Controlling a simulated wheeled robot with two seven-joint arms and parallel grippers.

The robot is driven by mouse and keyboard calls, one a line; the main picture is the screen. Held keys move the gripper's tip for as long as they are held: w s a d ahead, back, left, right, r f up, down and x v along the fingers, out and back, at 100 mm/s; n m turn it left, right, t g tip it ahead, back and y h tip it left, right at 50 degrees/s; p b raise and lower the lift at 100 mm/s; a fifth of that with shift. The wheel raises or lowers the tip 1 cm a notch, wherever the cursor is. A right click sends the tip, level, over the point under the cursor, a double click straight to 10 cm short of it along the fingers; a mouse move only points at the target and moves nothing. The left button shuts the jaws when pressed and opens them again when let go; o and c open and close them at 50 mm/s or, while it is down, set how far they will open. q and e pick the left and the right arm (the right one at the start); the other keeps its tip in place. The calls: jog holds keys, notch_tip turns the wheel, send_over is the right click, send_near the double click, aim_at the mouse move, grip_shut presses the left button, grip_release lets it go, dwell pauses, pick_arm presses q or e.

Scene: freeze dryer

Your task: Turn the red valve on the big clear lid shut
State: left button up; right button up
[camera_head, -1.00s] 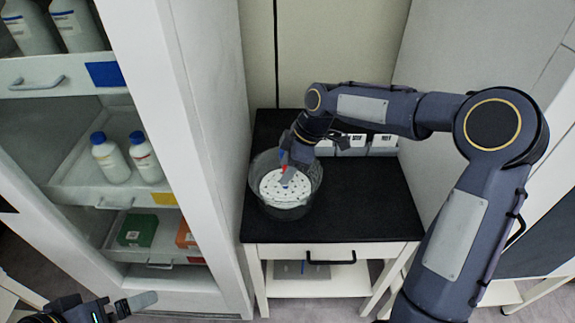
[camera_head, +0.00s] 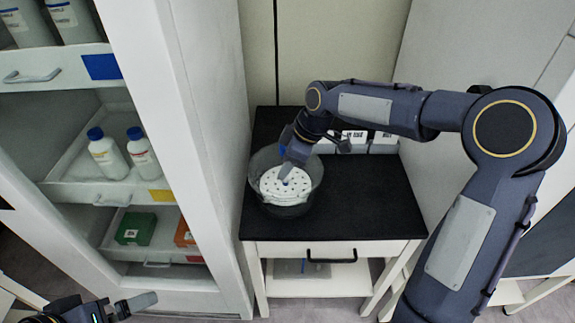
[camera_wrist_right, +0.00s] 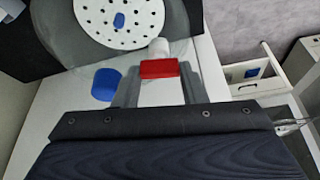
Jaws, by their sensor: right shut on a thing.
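The big clear lid (camera_head: 262,165) covers a round vessel with a white perforated plate (camera_head: 285,186) inside, on the black table top. The plate also shows at the top of the right wrist view (camera_wrist_right: 125,22). The red valve (camera_wrist_right: 158,69) sits between the fingers of my right gripper (camera_wrist_right: 155,82), which is shut on it. In the head view my right gripper (camera_head: 287,168) reaches down over the lid from the right and hides the valve. My left gripper (camera_head: 132,305) is at the bottom left edge, far from the lid, with its fingers only partly visible.
The black table top (camera_head: 365,200) is clear to the right of the vessel. Several white boxes (camera_head: 354,140) stand at its back. An open cabinet (camera_head: 190,150) with bottles (camera_head: 105,152) and a green box (camera_head: 136,229) stands close on the left.

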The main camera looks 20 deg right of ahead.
jog(key=m+t+b, duration=0.1)
jog(key=m+b, duration=0.1)
jog(key=m, duration=0.1)
jog(key=shift+s+a+f+m+h, duration=0.1)
jog(key=shift+m+h, duration=0.3)
jog(key=m+b, duration=0.1)
jog(key=m, duration=0.1)
jog(key=m+t+h+b, duration=0.1)
jog(key=m, duration=0.1)
jog(key=shift+a+h, duration=0.15)
jog(key=shift+h, duration=0.15)
jog(key=m+b, duration=0.1)
jog(key=m, duration=0.1)
jog(key=m+h+b, duration=0.1)
jog(key=m, duration=0.1)
jog(key=shift+a+m+h, duration=0.1)
jog(key=shift+m+h, duration=0.2)
jog(key=shift+m, duration=0.1)
jog(key=shift+m+h+b, duration=0.4)
jog(key=shift+m+h, duration=0.2)
jog(key=shift+m, duration=0.8)
jog(key=o, duration=0.7)
